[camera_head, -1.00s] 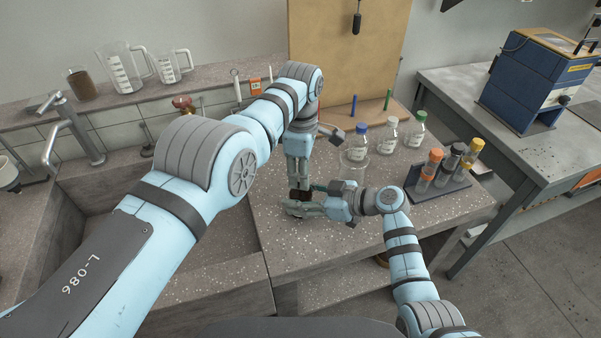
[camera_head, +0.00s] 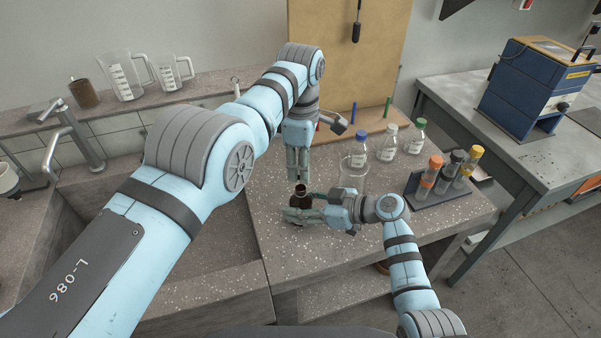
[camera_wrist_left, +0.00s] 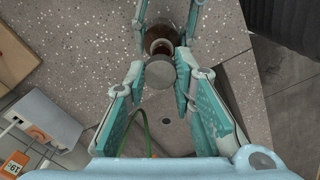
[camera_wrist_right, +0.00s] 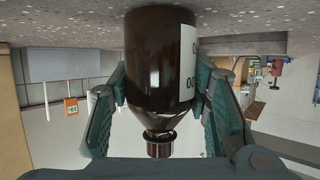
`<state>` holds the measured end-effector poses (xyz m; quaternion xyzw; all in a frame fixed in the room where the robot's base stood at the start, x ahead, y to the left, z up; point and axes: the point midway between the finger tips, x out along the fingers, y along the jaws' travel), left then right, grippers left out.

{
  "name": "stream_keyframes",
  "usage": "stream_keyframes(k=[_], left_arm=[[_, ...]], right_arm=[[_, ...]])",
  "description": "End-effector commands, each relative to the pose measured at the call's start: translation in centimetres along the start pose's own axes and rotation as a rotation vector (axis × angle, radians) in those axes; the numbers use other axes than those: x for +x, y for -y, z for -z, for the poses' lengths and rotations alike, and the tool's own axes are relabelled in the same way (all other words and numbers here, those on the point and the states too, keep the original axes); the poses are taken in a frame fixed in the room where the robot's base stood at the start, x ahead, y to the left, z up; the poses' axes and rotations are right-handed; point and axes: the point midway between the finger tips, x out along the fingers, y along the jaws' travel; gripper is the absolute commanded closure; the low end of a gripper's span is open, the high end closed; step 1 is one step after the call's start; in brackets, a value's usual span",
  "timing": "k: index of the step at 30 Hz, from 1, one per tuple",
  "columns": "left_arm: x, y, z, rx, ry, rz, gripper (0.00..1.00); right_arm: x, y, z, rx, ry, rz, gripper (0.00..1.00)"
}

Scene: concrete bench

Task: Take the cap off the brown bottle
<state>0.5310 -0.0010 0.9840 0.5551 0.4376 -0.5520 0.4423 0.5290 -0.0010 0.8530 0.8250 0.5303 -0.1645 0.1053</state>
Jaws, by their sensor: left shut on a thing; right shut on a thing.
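The brown bottle (camera_head: 300,190) stands on the bench with its open neck showing. My right gripper (camera_head: 298,214) is shut around its body, and in the right wrist view the dark bottle (camera_wrist_right: 160,70), with part of a white label, fills the space between the fingers. My left gripper (camera_head: 299,178) is just above the bottle, pointing down. In the left wrist view it is shut on the cap (camera_wrist_left: 160,75), a round grey disc between the fingertips. The bottle's mouth (camera_wrist_left: 162,47) shows beside the cap, apart from it. The cap is hidden in the head view.
A glass beaker (camera_head: 353,172) stands right of my grippers. Several capped bottles, including a blue-capped one (camera_head: 360,147), stand behind it. A tube rack (camera_head: 440,193) is further right. A sink (camera_head: 90,215) lies left. The bench front (camera_head: 330,250) is clear.

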Motion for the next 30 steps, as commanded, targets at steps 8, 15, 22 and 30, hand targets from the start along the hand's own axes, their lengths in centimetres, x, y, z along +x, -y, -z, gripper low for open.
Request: stream_keyframes(k=[8,15,22,30], left_arm=[[-1.4,0.0,0.0,0.000,0.001,0.001,1.00],[-1.4,0.0,0.0,0.000,0.001,0.001,1.00],[-1.4,0.0,0.0,0.000,0.001,0.001,1.00],[-1.4,0.0,0.0,0.000,0.001,0.001,1.00]], right_arm=[[0.0,0.0,0.0,-0.001,0.000,-0.001,1.00],[0.0,0.0,0.0,-0.001,-0.001,-0.001,0.33],[-0.1,0.0,0.0,-0.001,0.000,-0.001,0.33],[-4.8,-0.2,-0.1,-0.003,0.003,-0.006,0.33]])
